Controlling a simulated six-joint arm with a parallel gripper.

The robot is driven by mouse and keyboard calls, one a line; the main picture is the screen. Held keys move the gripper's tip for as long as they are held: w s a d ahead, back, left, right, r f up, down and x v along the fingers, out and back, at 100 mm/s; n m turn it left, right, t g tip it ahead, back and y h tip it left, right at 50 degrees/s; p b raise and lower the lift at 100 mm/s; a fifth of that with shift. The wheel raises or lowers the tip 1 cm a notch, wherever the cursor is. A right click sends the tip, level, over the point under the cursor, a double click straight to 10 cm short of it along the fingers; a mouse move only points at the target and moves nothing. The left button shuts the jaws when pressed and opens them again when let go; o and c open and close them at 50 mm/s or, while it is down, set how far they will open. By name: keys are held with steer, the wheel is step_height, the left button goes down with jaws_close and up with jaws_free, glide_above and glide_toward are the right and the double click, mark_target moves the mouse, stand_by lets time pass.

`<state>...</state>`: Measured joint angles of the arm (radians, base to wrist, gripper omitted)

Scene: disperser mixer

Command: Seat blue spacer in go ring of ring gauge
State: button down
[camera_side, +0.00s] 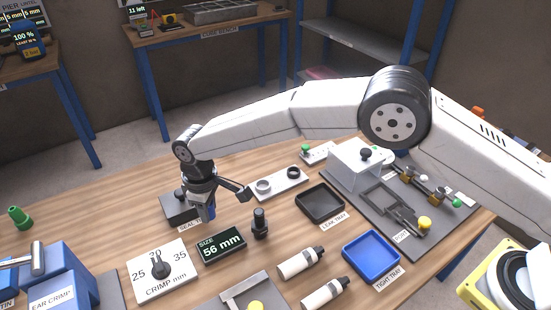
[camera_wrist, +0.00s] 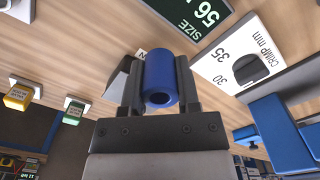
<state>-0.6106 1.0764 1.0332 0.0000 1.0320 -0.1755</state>
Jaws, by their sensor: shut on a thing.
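The blue spacer (camera_wrist: 158,72), a short tube with a hole through it, is held between the two fingers of my gripper (camera_wrist: 160,80) in the wrist view. In the side view my gripper (camera_side: 204,203) hangs above the table, with a bit of the blue spacer (camera_side: 210,212) showing at its tips. The ring gauge (camera_side: 279,184) is a light plate with two upright-looking rings, a larger left ring (camera_side: 263,186) and a smaller dark right ring (camera_side: 294,173). It lies right of my gripper and apart from it. I cannot read which ring is the go ring.
A dark block (camera_side: 177,206) stands behind my gripper. The size display (camera_side: 221,244) reads 56 mm, beside a crimp dial plate (camera_side: 162,270) and a black upright part (camera_side: 260,222). A black leak tray (camera_side: 320,203) and blue tight tray (camera_side: 371,255) lie to the right.

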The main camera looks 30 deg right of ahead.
mark_target(204, 228)
steer(key=shift+w+a+f, duration=0.3)
steer(key=shift+w+f, duration=0.25)
steer(key=shift+f, duration=0.2)
steer(key=shift+w+a+f, duration=0.3)
steer(key=shift+w+f, duration=0.25)
steer(key=shift+f, duration=0.15)
steer(key=shift+f, duration=0.15)
steer(key=shift+w+a+f, duration=0.15)
steer(key=shift+w+f, duration=0.1)
steer(key=shift+f, duration=1.55)
steer(key=shift+c, duration=1.6)
jaws_free()
steer(key=shift+f, duration=0.1)
step_height(204, 228, up, 12)
